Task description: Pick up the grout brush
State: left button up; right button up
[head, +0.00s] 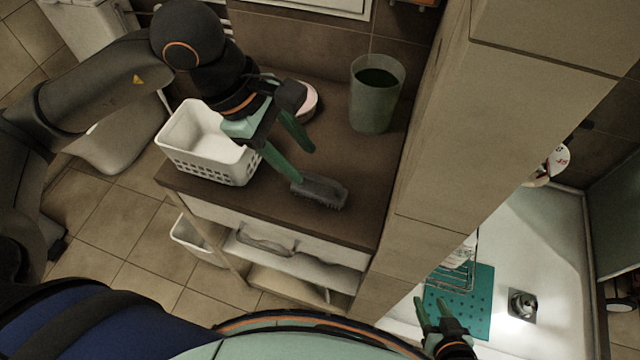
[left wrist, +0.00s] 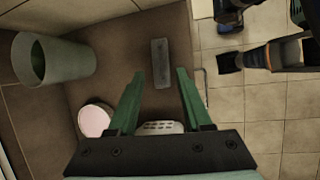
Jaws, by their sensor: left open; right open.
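The grout brush (head: 320,191) is a dark grey brush lying on the brown top of the cabinet, near its front edge. In the left wrist view the brush (left wrist: 161,63) lies upright in the picture, between and beyond the fingertips. My left gripper (head: 302,164) is open and empty, with its green fingers pointing at the brush. One fingertip overlaps the brush's near end in the head view; I cannot tell whether they touch. My right gripper (head: 430,301) is open and empty at the bottom right, over the shower area.
A white basket (head: 211,165) stands left of my left gripper. A round pink-topped item (head: 308,103) and a green cup (head: 375,105) stand behind. A tall cabinet (head: 440,130) bounds the right side. The counter (head: 350,222) around the brush is clear.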

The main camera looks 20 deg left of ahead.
aim_at(321, 178)
pick_arm(q)
jog(key=shift+w+p+x, duration=0.2)
jog(key=shift+x, duration=1.55)
jog(key=shift+w+p+x, duration=0.2)
jog(key=shift+x, duration=1.6)
jog(key=shift+a+r, duration=0.1)
jog(key=shift+a, duration=0.05)
grip_shut()
